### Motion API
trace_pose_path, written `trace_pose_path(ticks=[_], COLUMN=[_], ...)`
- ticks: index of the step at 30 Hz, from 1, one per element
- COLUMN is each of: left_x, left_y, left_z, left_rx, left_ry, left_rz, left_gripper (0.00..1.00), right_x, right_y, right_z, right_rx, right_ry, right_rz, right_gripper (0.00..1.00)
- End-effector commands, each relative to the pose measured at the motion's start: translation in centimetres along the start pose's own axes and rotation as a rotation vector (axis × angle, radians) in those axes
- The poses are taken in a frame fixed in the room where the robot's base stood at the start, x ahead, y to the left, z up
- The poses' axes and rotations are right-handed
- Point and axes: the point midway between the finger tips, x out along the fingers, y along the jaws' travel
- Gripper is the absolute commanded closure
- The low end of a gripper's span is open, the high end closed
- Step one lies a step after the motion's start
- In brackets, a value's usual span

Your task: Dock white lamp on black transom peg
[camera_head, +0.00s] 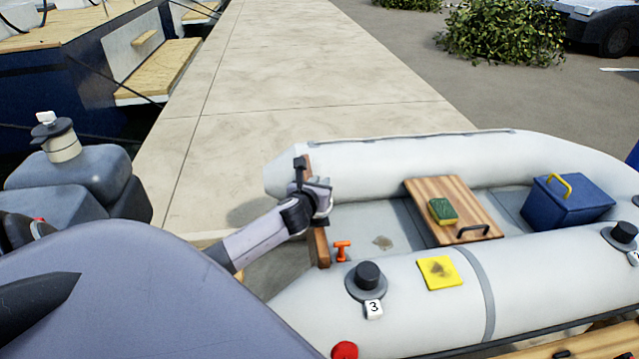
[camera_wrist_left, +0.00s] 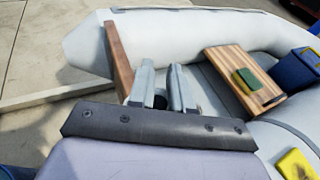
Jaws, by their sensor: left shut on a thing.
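My left gripper (camera_head: 320,194) is at the inner side of the dinghy's brown wooden transom (camera_head: 321,247), near its upper part. In the left wrist view its two grey fingers (camera_wrist_left: 161,86) are close to the same board (camera_wrist_left: 118,58). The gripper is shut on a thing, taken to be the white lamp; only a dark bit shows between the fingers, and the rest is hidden. A small black upright piece (camera_head: 300,165) shows at the transom's top just past the gripper, possibly the black peg. I cannot tell whether it touches the held thing. My right gripper is not in view.
The dinghy's pale tubes (camera_head: 400,163) surround a wooden seat (camera_head: 470,205) with a green sponge (camera_head: 442,211). A blue box (camera_head: 568,201) stands to the right. An orange-red T-handle (camera_head: 342,250) is near the transom. A yellow patch (camera_head: 438,272) lies on the near tube.

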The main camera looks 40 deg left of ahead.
Motion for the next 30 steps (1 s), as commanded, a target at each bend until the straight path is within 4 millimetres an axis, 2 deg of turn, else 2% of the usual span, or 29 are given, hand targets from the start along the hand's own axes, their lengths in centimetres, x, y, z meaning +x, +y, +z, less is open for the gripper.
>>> trace_pose_path(ticks=[11,29,30], left_x=[0.0,0.4,0.4], left_y=[0.0,0.1,0.1], left_z=[0.0,-1.1,-1.0], left_rx=[0.001,0.001,0.001], left_ry=[-0.002,-0.001,-0.002], left_rz=[0.0,0.001,0.001], left_gripper=[1.0,1.0,0.74], right_x=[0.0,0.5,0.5], right_y=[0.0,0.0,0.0], right_z=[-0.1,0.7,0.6], right_rx=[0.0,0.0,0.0], right_ry=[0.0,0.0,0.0], right_rz=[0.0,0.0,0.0], right_gripper=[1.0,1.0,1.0])
